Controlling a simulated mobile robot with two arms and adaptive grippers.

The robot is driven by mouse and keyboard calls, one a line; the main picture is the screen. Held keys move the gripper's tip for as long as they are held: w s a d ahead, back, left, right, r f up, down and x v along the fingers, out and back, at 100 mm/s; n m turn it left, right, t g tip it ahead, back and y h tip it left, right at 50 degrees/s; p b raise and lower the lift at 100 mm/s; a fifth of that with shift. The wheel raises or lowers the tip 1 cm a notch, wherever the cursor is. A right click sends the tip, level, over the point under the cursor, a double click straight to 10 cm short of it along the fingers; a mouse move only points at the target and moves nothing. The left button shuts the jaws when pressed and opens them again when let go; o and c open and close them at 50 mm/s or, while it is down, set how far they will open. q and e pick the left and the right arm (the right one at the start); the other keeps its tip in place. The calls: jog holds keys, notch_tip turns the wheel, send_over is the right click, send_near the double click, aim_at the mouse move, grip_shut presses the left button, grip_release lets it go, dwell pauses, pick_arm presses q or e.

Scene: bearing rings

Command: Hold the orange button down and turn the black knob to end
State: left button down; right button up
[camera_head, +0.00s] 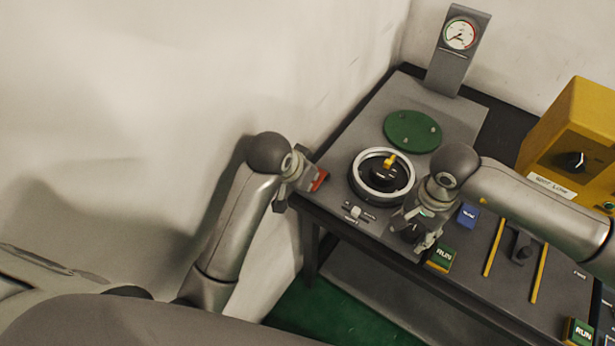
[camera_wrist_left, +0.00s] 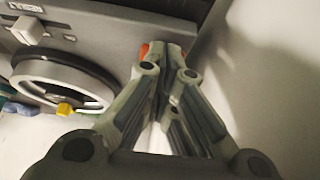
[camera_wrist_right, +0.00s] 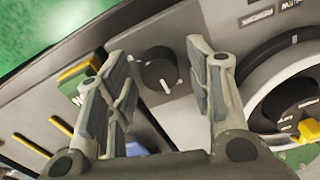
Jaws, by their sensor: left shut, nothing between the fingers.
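The orange button (camera_head: 319,180) sits at the left edge of the grey panel. In the left wrist view it is a small orange patch (camera_wrist_left: 145,50), mostly hidden behind the fingertips. My left gripper (camera_head: 305,184) is shut and empty, its tips right at the button; I cannot tell whether it is pressed. The black knob (camera_wrist_right: 161,68), with a white pointer mark, stands on the panel's front part. My right gripper (camera_wrist_right: 157,50) is open above it, one finger to each side in its wrist view. In the head view my right gripper (camera_head: 418,242) largely hides the knob.
A silver ring around a black and yellow hub (camera_head: 380,178), a green disc (camera_head: 412,131) and a white slide switch (camera_head: 355,212) lie left of my right gripper. RUN button (camera_head: 441,257), blue button (camera_head: 468,215) and yellow box (camera_head: 572,125) are close to my right arm. A gauge (camera_head: 460,34) stands behind.

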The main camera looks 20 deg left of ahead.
jog(key=c, duration=0.7)
jog(key=shift+m, duration=2.6)
